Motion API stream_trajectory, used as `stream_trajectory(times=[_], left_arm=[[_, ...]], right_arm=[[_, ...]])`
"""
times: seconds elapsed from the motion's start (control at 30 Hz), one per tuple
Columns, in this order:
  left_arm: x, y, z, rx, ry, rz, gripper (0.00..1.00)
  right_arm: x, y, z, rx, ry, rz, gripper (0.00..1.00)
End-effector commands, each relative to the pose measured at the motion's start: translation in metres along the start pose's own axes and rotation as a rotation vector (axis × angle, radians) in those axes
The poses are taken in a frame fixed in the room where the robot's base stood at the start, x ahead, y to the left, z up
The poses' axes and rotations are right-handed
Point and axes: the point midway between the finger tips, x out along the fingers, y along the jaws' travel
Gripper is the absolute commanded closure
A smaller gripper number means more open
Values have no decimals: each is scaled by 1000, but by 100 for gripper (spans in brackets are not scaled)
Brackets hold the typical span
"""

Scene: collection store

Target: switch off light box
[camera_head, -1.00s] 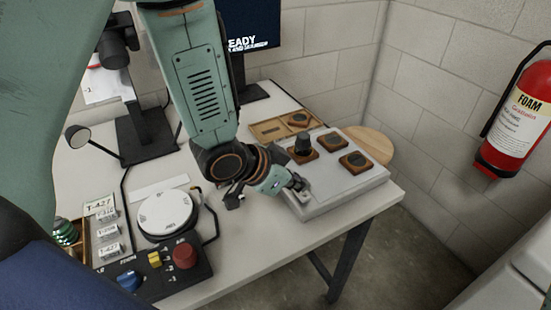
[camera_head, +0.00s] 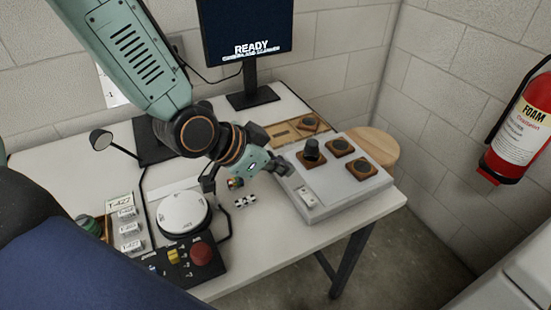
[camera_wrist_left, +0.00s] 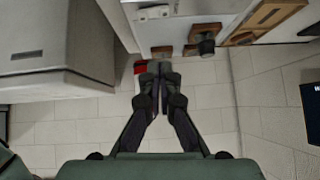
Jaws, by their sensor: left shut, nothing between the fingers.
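The light box (camera_head: 349,198) is a low, pale grey box at the right end of the table. Its top looks dull grey, with no clear glow. A small pale switch plate (camera_head: 307,197) sits at its near left corner; which way the switch is set is too small to tell. My left gripper (camera_head: 284,168) is shut and empty, beside the box's left edge and behind the switch plate. In the left wrist view the shut fingers (camera_wrist_left: 158,72) show below the box (camera_wrist_left: 180,32), apart from it in the picture. My right gripper is not in view.
Brown square pieces, one with a dark knob (camera_head: 312,150), rest on the box. A wooden tray (camera_head: 284,136) and a monitor (camera_head: 247,35) stand behind. A white round dial (camera_head: 183,212) and a control panel with a red button (camera_head: 201,253) are at front left. A round stool (camera_head: 378,146) stands beyond.

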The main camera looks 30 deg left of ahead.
Motion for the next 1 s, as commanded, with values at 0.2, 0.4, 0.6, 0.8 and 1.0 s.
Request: stream_trajectory(times=[0.2, 0.4, 0.6, 0.8, 1.0], left_arm=[[-15, -1, -1, -4, 1, 1, 100], [-19, -1, 0, -1, 0, 4, 100], [-19, -1, 0, 1, -1, 5, 100], [-19, -1, 0, 1, -1, 4, 100], [-19, -1, 0, 0, -1, 4, 100]], right_arm=[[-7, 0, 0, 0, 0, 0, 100], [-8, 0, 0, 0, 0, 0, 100], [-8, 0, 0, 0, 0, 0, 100], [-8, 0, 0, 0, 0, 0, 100], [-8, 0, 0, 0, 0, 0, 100]])
